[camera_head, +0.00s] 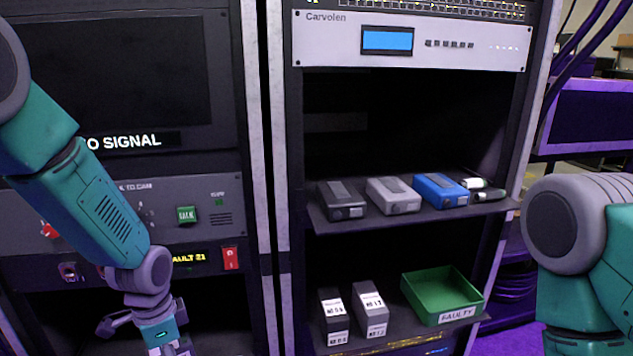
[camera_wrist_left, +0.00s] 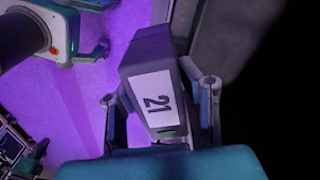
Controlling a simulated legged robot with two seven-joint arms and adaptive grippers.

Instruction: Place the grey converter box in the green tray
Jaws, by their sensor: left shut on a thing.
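A light grey converter box (camera_head: 393,195) sits on the upper shelf, between a dark box and a blue one. The green tray (camera_head: 441,295), labelled FAULTY, stands on the lower shelf at right. My left gripper (camera_head: 143,326) is low in front of the left rack, away from both. That box is not clear in the head view. My right gripper (camera_wrist_left: 98,28) appears open and empty at the wrist view's top left.
A dark box (camera_head: 342,200), a blue box (camera_head: 440,190) and small dark and white items (camera_head: 482,189) share the upper shelf. Two labelled grey boxes (camera_head: 334,315) (camera_head: 370,309) stand left of the tray. Rack uprights (camera_head: 262,150) separate the left rack from the shelves.

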